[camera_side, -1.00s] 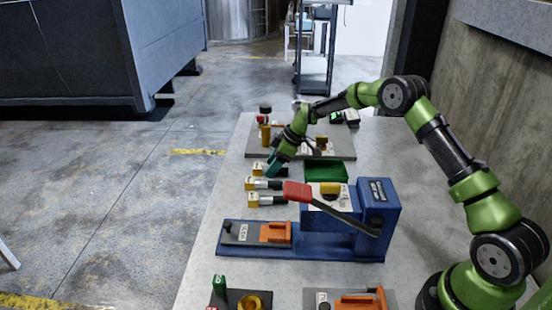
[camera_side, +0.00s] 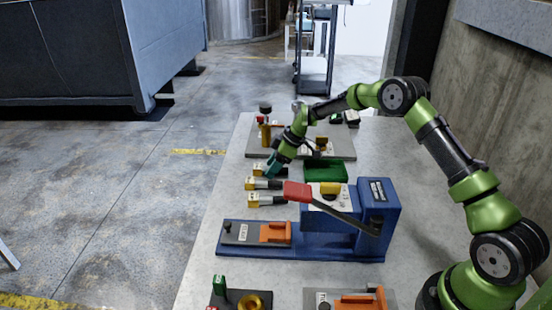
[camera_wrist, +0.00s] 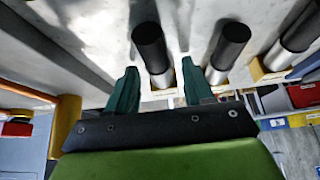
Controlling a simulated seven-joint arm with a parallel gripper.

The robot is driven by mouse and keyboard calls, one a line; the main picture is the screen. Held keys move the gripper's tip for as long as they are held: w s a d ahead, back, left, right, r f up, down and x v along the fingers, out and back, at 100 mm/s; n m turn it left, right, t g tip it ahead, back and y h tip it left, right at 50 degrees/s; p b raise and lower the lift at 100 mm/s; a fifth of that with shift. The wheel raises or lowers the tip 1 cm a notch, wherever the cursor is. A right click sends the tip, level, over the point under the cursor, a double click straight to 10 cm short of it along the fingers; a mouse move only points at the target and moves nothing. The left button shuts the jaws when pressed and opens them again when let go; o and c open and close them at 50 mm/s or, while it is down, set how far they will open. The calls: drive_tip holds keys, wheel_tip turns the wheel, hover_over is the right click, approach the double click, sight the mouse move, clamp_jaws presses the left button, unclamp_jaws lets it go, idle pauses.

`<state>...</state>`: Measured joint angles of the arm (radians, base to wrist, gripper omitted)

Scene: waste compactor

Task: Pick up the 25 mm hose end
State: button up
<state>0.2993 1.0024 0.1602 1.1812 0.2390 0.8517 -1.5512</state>
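Three hose ends, each with a black sleeve, a silver part and a yellow block, lie in a row on the table. In the side view they are the far one (camera_side: 259,169), the middle one (camera_side: 262,184) and the near one (camera_side: 266,200). No size marking is legible, so I cannot tell which is 25 mm. My gripper (camera_side: 271,171), with teal fingers, is at the far one and partly hides it. In the wrist view my gripper (camera_wrist: 157,78) is open, with one hose end (camera_wrist: 150,45) between its fingers and gaps on both sides. Another hose end (camera_wrist: 230,45) is to the right.
A blue press (camera_side: 345,235) with a red-handled lever (camera_side: 298,191) stands close on the near side. A green tray (camera_side: 326,171) is right of the hose ends. A grey board (camera_side: 340,146) with fittings lies behind. The table's left strip is bare.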

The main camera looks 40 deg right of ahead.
clamp_jaws()
drive_tip(key=shift+r, duration=0.15)
